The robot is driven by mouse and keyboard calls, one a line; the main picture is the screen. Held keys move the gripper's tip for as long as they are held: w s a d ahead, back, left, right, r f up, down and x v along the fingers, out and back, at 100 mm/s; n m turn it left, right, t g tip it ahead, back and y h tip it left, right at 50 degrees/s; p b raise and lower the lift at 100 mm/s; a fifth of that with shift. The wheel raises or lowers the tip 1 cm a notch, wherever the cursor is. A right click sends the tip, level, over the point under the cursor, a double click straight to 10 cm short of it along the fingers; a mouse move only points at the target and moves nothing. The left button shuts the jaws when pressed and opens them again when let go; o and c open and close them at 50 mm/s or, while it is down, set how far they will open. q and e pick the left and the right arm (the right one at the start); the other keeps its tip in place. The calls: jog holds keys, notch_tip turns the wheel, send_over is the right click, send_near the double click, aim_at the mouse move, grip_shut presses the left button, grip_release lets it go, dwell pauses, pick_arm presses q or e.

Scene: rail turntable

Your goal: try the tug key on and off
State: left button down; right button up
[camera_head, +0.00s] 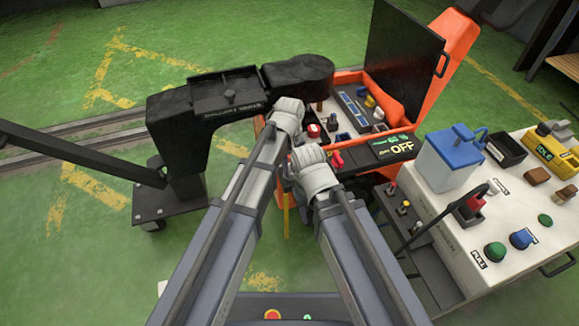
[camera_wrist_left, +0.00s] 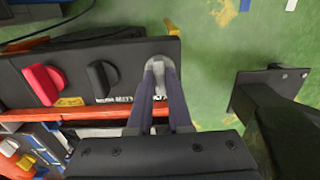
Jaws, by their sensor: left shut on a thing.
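In the left wrist view, the fingers of my left gripper (camera_wrist_left: 158,72) are shut at the round silver key switch (camera_wrist_left: 161,68) at the right end of a black panel. The key is mostly hidden between the fingers. A black knob (camera_wrist_left: 103,80) and a red knob (camera_wrist_left: 42,84) are left of it.
A white bench (camera_head: 462,225) with a blue-lidded container (camera_head: 450,160), buttons and a yellow device (camera_head: 553,148) stands close on the right. A black stand (camera_head: 168,204) stands left, its beam reaching toward the tug. Green floor and rails lie open at the left.

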aim_at(290, 169)
pick_arm(q)
jog(key=c, duration=0.8)
grip_release()
jog(key=shift+c, duration=0.2)
jog(key=shift+r, duration=0.1)
notch_tip(290, 169, up, 8)
jog(key=p, duration=0.8)
jog(key=shift+f, duration=0.25)
